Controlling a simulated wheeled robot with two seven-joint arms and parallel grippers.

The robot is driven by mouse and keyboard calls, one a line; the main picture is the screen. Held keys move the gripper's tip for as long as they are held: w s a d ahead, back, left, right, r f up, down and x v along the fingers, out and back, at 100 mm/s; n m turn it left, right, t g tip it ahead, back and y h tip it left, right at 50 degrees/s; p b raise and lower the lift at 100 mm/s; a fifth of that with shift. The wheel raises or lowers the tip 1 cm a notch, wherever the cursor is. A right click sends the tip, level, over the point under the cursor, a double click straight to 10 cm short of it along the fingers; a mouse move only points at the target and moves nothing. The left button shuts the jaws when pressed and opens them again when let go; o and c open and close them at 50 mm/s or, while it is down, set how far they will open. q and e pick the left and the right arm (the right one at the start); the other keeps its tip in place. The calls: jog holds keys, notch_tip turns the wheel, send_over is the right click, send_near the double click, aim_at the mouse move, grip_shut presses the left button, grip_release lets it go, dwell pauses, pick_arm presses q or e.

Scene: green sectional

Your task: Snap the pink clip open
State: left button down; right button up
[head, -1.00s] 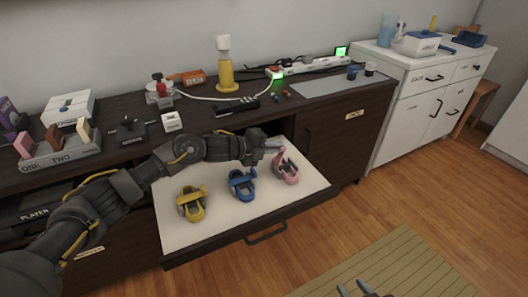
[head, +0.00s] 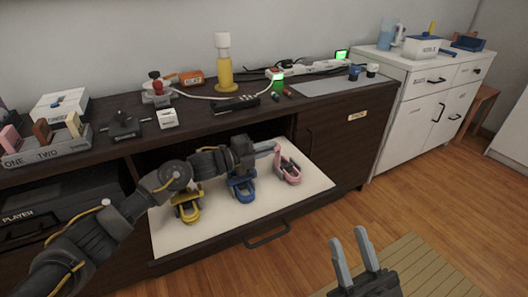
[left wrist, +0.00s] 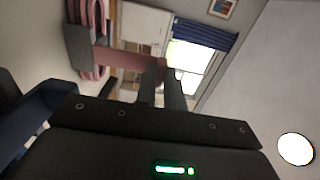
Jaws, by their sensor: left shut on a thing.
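The pink clip (head: 289,174) is at the right of the row of clips in the open drawer, with its lever raised toward my left gripper. My left gripper (head: 272,147) reaches in from the left, its fingertips at the top of that lever. In the left wrist view the pink clip (left wrist: 125,58) extends its bar to between the fingers (left wrist: 163,82), which are shut on it. My right gripper (head: 355,258) is open and empty in front of the drawer, at the lower right.
A blue clip (head: 242,188) and a yellow clip (head: 187,207) sit in the same drawer (head: 215,228), under and beside my left arm. The cabinet top (head: 200,125) above holds a yellow lamp (head: 224,72), a power strip and small devices. Floor in front is open.

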pick_arm(q)
jog(key=shift+f, duration=0.1)
pick_arm(e)
jog(key=shift+s+d+r+t, duration=0.15)
jog(key=shift+d+t, duration=0.05)
jog(key=shift+t, duration=0.1)
pick_arm(q)
jog(key=c, duration=1.5)
grip_release()
jog(key=shift+a, duration=0.1)
